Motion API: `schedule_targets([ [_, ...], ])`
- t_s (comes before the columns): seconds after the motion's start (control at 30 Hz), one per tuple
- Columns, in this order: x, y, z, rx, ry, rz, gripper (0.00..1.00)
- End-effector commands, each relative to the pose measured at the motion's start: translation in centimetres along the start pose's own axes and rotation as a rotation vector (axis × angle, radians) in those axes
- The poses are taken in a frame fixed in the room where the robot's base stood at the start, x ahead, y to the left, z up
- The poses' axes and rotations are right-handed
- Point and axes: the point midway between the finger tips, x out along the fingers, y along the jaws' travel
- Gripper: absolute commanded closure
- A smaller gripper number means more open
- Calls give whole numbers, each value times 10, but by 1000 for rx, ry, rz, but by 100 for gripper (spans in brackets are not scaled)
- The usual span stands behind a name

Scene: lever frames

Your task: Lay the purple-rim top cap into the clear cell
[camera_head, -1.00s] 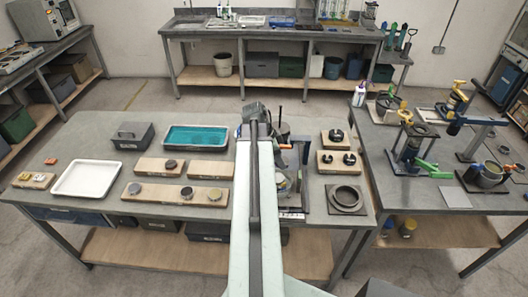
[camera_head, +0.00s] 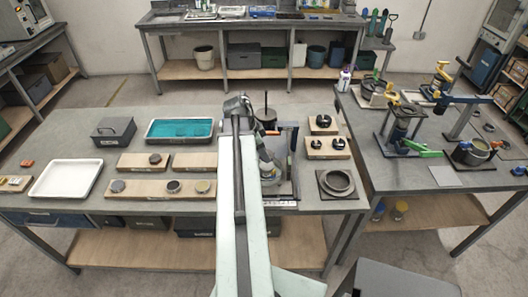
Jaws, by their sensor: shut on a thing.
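Just right of the arm, a dark upright frame (camera_head: 294,150) stands on the bench. A pale, clear-looking round vessel (camera_head: 268,172) inside it may be the clear cell; my arm partly hides it.
Left of the arm are wooden blocks with discs (camera_head: 160,190), a teal tray (camera_head: 180,129), a white tray (camera_head: 67,180) and a grey box (camera_head: 113,130). Right of the frame are black parts on blocks (camera_head: 327,148) and a ring on a plate (camera_head: 338,182). A second bench (camera_head: 450,177) holds several stands.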

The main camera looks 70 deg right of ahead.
Motion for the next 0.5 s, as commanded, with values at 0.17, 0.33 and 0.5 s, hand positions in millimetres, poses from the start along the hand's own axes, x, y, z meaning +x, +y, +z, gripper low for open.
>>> schedule_targets([
  [0.17, 18, 0, 7, 0, 0, 0, 100],
  [0.33, 30, 0, 12, 1, 0, 0, 100],
  [0.5, 40, 0, 16, 1, 0, 0, 100],
])
